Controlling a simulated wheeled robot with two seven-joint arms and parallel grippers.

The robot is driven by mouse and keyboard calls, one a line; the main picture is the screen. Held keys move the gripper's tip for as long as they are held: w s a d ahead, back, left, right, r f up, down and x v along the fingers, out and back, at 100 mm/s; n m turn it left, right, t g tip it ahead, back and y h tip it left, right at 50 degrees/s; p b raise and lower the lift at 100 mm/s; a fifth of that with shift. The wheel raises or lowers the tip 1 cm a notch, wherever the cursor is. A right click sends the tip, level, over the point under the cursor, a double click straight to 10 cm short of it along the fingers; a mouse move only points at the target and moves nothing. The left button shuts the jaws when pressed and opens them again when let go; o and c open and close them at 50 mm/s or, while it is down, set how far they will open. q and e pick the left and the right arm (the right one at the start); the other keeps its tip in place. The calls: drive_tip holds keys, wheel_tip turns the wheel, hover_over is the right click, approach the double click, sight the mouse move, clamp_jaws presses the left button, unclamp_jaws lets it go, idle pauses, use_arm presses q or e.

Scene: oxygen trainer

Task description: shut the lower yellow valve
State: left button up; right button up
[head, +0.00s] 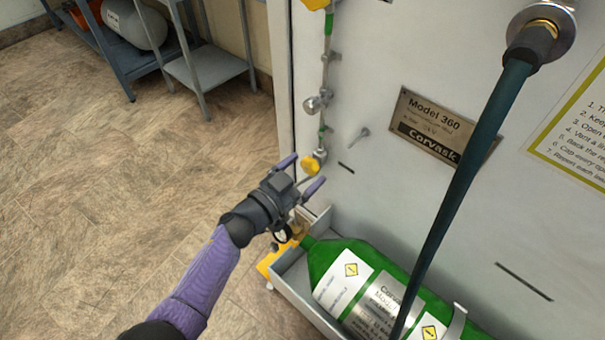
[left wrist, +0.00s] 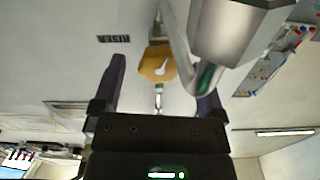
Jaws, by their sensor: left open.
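The lower yellow valve (head: 311,165) sits at the lower end of the thin pipe on the grey panel. In the left wrist view its yellow knob (left wrist: 157,64) shows between my two fingers, beyond their tips. My left gripper (head: 301,173) is open, its fingers on either side of the knob in the head view. I cannot tell whether either finger touches it. The left gripper's fingers also show in the left wrist view (left wrist: 162,82). Another yellow valve (head: 316,4) is cut off at the top of the head view. My right gripper is not in view.
A green cylinder (head: 330,255) lies in a grey tray (head: 298,290) below the valve. A dark hose (head: 470,170) hangs across the panel (head: 380,60). A small lever (head: 360,134) sticks out right of the pipe. The floor (head: 120,200) at left is clear.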

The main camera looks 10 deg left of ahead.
use_arm(q)
clamp_jaws()
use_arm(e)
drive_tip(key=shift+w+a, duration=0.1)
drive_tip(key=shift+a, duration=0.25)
use_arm(q)
drive_tip(key=m, duration=0.4)
drive_tip(key=shift+m, duration=1.3)
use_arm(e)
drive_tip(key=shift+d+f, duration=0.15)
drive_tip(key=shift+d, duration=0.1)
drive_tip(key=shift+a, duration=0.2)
